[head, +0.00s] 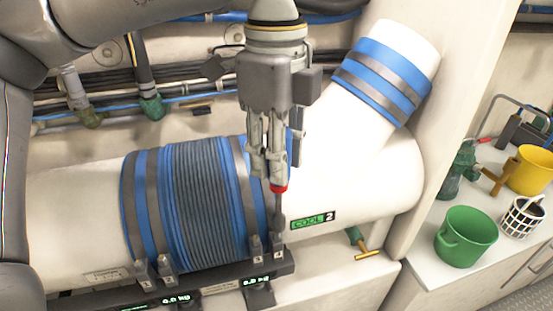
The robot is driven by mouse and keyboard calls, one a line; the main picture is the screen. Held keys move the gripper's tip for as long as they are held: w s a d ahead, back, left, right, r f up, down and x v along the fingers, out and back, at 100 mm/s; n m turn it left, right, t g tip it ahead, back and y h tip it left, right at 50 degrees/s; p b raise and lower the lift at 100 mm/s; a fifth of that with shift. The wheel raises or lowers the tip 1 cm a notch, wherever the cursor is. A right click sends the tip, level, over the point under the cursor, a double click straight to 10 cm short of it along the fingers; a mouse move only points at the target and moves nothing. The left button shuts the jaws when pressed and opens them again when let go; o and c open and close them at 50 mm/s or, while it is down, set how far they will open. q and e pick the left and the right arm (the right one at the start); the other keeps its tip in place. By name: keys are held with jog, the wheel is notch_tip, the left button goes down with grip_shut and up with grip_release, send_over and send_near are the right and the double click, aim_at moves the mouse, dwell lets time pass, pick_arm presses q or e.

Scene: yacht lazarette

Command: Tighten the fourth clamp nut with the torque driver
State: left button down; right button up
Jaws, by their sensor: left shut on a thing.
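My left gripper (270,165) points down over the right end of the blue ribbed hose (196,205). It is shut on the torque driver (278,205), whose red collar and grey shaft show below the fingers. The driver is about upright, with its lower end close above the fourth clamp's tag (279,245) at the right end of the hose. I cannot tell whether the tip touches the nut. The third clamp's tag (257,248) is just left of it. Two more tags, the first (142,271) and second (167,269), sit at the hose's left end. My right gripper is out of view.
A white pipe (370,185) labelled COOL 2 runs through the hose and branches up right. Two small digital readouts sit below the hose. Pipes and cables line the wall.

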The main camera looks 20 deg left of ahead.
pick_arm(q)
jog(key=shift+a+n, duration=0.1)
jog(key=shift+n, duration=0.5)
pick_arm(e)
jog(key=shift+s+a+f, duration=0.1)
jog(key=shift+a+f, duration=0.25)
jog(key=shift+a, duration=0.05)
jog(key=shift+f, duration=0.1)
pick_arm(q)
jog(key=shift+f+n+b, duration=0.1)
jog(key=shift+n+b, duration=0.2)
jog(key=shift+b, duration=0.15)
jog(key=shift+n+b, duration=0.85)
jog(key=shift+n, duration=0.25)
jog(key=shift+n+b, duration=0.3)
jog(key=shift+b, duration=0.2)
jog(key=shift+n+b, duration=0.3)
jog(key=shift+b, duration=0.05)
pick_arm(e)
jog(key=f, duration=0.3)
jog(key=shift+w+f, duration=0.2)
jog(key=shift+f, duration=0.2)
